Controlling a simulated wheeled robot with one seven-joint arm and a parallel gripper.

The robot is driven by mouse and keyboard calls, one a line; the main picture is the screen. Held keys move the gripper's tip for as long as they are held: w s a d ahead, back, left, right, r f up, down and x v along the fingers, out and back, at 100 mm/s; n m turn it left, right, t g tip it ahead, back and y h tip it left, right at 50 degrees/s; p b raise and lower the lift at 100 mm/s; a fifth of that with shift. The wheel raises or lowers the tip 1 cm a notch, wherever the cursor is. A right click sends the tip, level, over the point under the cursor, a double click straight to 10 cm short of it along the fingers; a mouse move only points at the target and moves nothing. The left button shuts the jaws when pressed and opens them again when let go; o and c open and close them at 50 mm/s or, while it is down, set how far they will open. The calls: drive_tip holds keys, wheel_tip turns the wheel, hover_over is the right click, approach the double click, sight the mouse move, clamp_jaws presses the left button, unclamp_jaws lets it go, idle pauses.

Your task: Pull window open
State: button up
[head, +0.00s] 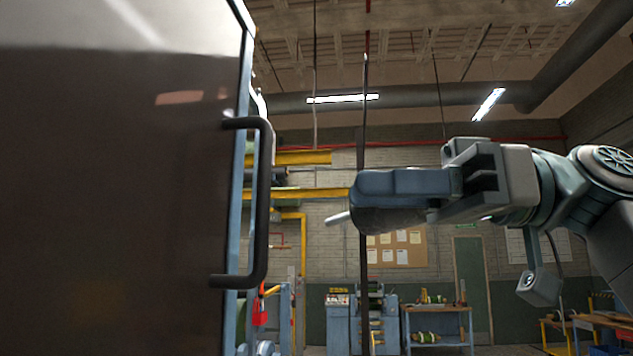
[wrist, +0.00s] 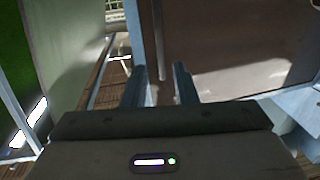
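The window (head: 110,190) is a large dark glossy panel with a blue-grey frame, filling the left of the head view. Its black bar handle (head: 264,200) stands upright along the panel's right edge. My gripper (head: 350,205) is to the right of the handle in the picture, apart from it and near its mid-height. In the wrist view, my gripper's two fingers (wrist: 160,86) are spread with a gap between them and hold nothing. The brown window panel (wrist: 225,50) shows beyond them. A thin upright bar ahead of the gap looks like the handle, though this is unclear.
A thin dark vertical pole (head: 364,120) shows behind my gripper. Farther back are a workbench (head: 437,318), machines (head: 375,320), a notice board (head: 397,249) and a door (head: 471,285). The space between my gripper and the handle looks clear.

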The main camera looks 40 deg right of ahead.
drive_tip(key=shift+v, duration=1.7)
hover_over(261, 264)
drive_tip(key=shift+w+d+b, duration=0.1)
drive_tip(key=shift+w+b, duration=0.15)
drive_tip(key=shift+b, duration=0.2)
